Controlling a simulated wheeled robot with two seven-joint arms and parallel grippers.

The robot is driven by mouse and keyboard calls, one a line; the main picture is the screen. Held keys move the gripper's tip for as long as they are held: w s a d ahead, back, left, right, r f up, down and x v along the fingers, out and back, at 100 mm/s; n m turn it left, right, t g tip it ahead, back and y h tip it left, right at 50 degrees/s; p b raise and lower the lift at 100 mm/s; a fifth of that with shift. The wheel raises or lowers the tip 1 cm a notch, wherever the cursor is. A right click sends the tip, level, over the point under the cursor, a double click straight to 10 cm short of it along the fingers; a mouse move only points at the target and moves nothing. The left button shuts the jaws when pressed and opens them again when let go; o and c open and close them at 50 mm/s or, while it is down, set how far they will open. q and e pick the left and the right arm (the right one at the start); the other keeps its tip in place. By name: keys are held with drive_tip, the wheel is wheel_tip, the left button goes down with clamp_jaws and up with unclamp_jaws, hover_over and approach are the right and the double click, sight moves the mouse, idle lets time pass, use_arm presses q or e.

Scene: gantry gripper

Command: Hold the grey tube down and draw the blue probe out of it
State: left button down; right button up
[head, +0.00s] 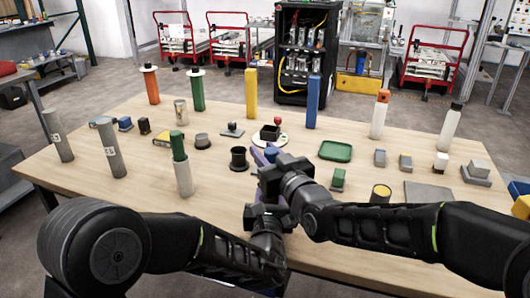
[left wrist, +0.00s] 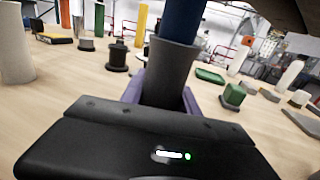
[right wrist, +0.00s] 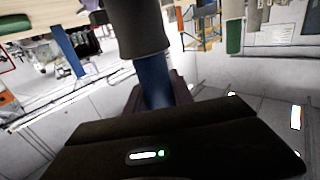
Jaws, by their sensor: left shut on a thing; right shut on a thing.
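The dark grey tube (left wrist: 168,78) stands between the purple fingers of my left gripper (left wrist: 160,98), which is shut on it. The blue probe (left wrist: 181,18) rises from the tube's top end, its lower part hidden inside. My right gripper (right wrist: 153,95) is shut on the blue probe, which also shows in the right wrist view (right wrist: 152,75); the tube's mouth is close by. In the head view my right gripper (head: 265,158) is above my left gripper (head: 250,213). The probe's blue top (head: 271,153) shows there, while the tube is hidden behind my grippers.
A light grey tube with a green rod (head: 180,160) stands left of my grippers. Tall tubes and posts stand farther out.

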drive_tip(key=shift+r, duration=0.15)
clamp_jaws()
use_arm(q)
drive_tip(key=shift+f, duration=0.1)
use_arm(e)
wheel_tip(320, 180, up, 3)
idle(0.3)
idle(0.4)
drive_tip(key=shift+r, duration=1.5)
drive_tip(key=shift+r, duration=0.1)
drive_tip(key=shift+r, duration=1.35)
drive_tip(key=shift+r, duration=0.1)
drive_tip(key=shift+r, duration=1.35)
